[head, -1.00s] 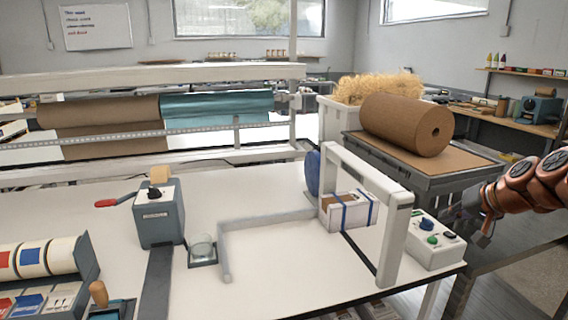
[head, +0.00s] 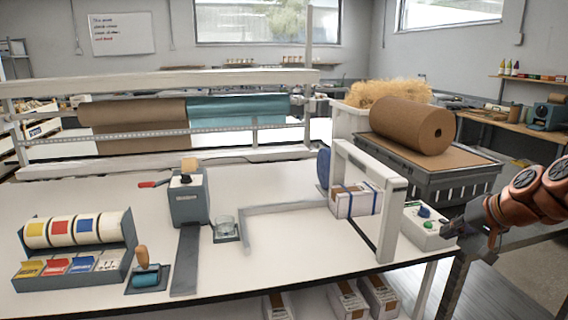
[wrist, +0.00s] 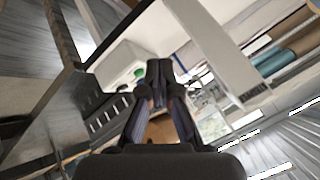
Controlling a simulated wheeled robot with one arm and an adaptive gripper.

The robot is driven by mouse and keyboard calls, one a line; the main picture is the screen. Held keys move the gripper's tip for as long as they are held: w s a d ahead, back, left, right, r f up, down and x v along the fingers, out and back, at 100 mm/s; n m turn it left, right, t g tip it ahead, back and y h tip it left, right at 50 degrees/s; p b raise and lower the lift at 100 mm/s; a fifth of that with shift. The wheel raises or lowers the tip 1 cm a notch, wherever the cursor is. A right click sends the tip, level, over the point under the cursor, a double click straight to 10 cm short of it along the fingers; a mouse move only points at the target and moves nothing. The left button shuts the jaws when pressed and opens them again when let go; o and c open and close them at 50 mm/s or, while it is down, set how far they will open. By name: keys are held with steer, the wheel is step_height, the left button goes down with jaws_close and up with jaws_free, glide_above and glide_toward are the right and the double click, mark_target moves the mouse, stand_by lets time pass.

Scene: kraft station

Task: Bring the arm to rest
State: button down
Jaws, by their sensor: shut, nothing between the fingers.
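My gripper (head: 466,232) is at the right of the head view, at the end of my orange arm, beside the right end of the white worktable (head: 120,195). In the head view it overlaps the edge of the white control box (head: 425,228); whether they touch cannot be told. In the wrist view my gripper (wrist: 158,72) has its dark fingers together with nothing between them.
A white strapping arch (head: 393,220) stands on the table with a strapped box (head: 352,200) in it. A cart (head: 450,185) bearing a large brown paper roll (head: 405,122) stands behind my gripper. Sticker rolls (head: 75,230) and a tape dispenser (head: 188,200) stand further left.

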steer(key=s+a+f+n+g+p, duration=0.1)
steer(key=s+a+f+n+g, duration=0.1)
steer(key=s+a, duration=0.55)
steer(key=s+a+f+n+g, duration=0.25)
steer(key=s+a, duration=0.25)
steer(key=a, duration=0.5)
steer(key=s+a+f+g+h, duration=0.1)
steer(key=s+f+g, duration=0.1)
steer(key=s, duration=1)
steer(key=s+a+f+g+h+p, duration=0.1)
steer(key=s+f, duration=0.4)
steer(key=s, duration=0.6)
steer(key=shift+s+f+g+h, duration=0.35)
steer(key=shift+g+h, duration=0.35)
steer(key=shift+g, duration=0.35)
stand_by(0.4)
